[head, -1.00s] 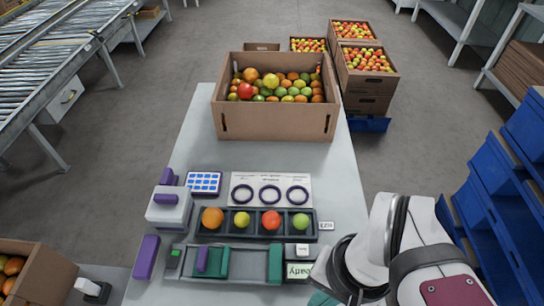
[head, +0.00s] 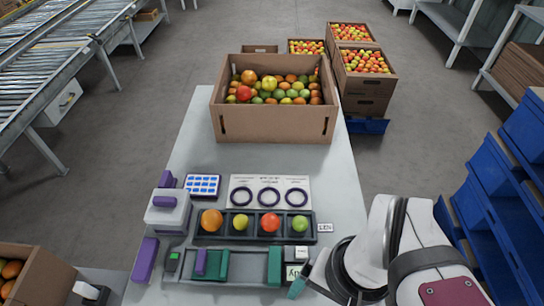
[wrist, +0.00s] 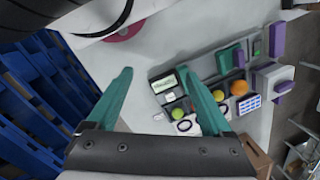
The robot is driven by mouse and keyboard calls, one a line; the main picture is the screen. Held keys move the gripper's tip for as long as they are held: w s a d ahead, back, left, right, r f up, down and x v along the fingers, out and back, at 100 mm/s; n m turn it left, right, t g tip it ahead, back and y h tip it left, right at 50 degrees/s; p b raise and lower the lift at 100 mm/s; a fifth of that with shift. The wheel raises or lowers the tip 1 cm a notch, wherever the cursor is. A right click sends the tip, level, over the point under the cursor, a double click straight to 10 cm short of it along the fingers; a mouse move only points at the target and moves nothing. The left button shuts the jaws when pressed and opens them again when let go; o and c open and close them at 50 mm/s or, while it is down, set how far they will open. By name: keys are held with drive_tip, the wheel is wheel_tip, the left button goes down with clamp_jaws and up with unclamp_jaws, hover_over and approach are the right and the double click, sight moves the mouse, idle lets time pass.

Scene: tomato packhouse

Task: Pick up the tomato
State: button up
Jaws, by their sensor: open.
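Several tomatoes sit in a dark compartment tray (head: 254,236) on the table: an orange one (head: 211,220), a yellow one (head: 240,222), a red one (head: 270,222) and a green one (head: 300,224), left to right. A cardboard box (head: 275,125) full of mixed tomatoes stands behind them on the table. My gripper is open and empty in the wrist view (wrist: 155,72), its teal fingers spread apart. In the head view, a teal finger (head: 298,287) shows at the table's front right, nearer than the tray. The tray tomatoes lie beyond the right finger in the wrist view.
A panel with three dark rings (head: 270,179) lies behind the tray. A blue keypad (head: 203,186) and a white and purple device (head: 167,210) stand left. A teal-jawed fixture (head: 235,266) and a small display (head: 297,274) sit in front. Bare tabletop lies behind the panel.

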drive_tip(key=shift+o, duration=0.7)
drive_tip(key=n+h, duration=0.2)
drive_tip(key=n, duration=2.1)
hover_over(270, 218)
drive_tip(key=s, duration=0.1)
wheel_tip(270, 218, down, 5)
drive_tip(key=shift+n, duration=0.3)
drive_tip(key=f, duration=1)
drive_tip(key=w+f, duration=0.1)
drive_tip(key=f, duration=0.4)
drive_tip(key=shift+f, duration=0.1)
drive_tip(key=c, duration=1)
